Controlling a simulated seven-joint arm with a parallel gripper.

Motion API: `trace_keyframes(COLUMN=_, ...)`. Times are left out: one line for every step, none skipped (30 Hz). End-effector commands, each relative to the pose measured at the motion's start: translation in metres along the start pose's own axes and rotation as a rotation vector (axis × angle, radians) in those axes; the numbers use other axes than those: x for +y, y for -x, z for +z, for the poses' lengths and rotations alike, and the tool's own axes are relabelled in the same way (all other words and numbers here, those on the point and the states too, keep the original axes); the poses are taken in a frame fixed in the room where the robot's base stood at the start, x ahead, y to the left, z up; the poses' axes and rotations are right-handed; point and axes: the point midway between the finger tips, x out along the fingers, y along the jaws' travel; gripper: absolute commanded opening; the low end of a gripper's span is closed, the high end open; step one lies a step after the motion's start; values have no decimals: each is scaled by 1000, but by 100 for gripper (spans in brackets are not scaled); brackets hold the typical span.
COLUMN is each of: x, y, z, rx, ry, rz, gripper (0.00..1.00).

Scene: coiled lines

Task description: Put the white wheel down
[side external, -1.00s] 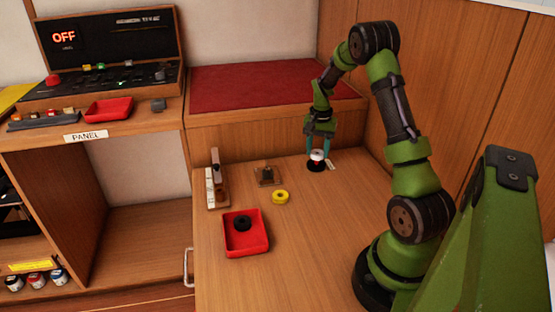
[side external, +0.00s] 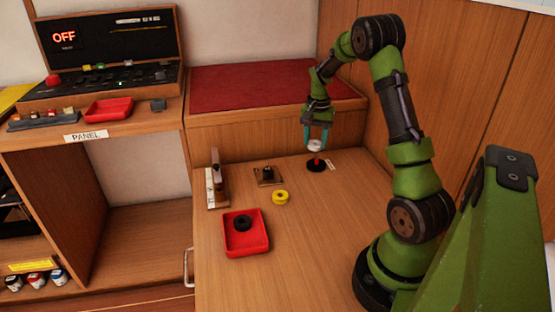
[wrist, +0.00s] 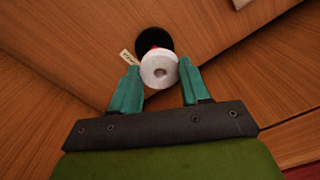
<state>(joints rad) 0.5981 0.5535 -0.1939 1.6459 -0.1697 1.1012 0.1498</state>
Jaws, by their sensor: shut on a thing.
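The white wheel (side external: 315,146) is a small ring with a centre hole, which shows facing the camera in the wrist view (wrist: 160,69). My gripper (side external: 316,141) is shut on it, with one teal finger on each side. The wheel is just above a red peg (side external: 317,160) on a round black base (side external: 315,167). Whether the peg tip still touches the wheel's hole is unclear. In the wrist view the black base (wrist: 154,40) lies behind the wheel, which hides most of the peg.
A small white label (side external: 331,165) lies beside the base. Left are a yellow ring (side external: 280,197), a small wooden block with a dark post (side external: 268,176), a wooden upright (side external: 216,185) and a red tray (side external: 246,247) with a black ring (side external: 243,223). The tabletop's front middle is clear.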

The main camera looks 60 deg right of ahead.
Motion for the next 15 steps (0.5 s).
trace_keyframes(x=-7, y=7, z=8, rx=5, ry=22, rz=-7, gripper=12)
trace_keyframes(x=-10, y=10, z=15, rx=7, ry=35, rz=-10, gripper=12)
trace_keyframes(x=-15, y=15, z=27, rx=8, ry=53, rz=-12, gripper=12)
trace_keyframes(x=-17, y=18, z=37, rx=9, ry=63, rz=-14, gripper=12)
trace_keyframes(x=-18, y=21, z=48, rx=9, ry=71, rz=-14, gripper=12)
trace_keyframes(x=-19, y=23, z=62, rx=9, ry=78, rz=-15, gripper=12)
trace_keyframes(x=-19, y=25, z=73, rx=10, ry=84, rz=-15, gripper=12)
trace_keyframes(x=-18, y=25, z=84, rx=8, ry=83, rz=-14, gripper=12)
trace_keyframes(x=-15, y=25, z=97, rx=6, ry=83, rz=-12, gripper=12)
trace_keyframes(x=-13, y=25, z=106, rx=4, ry=82, rz=-11, gripper=12)
trace_keyframes(x=-10, y=24, z=115, rx=2, ry=77, rz=-9, gripper=12)
trace_keyframes(x=-6, y=23, z=124, rx=1, ry=69, rz=-6, gripper=12)
trace_keyframes(x=-3, y=21, z=131, rx=-2, ry=62, rz=-3, gripper=12)
trace_keyframes(x=0, y=20, z=136, rx=-4, ry=54, rz=0, gripper=12)
trace_keyframes(x=3, y=18, z=140, rx=-6, ry=42, rz=4, gripper=12)
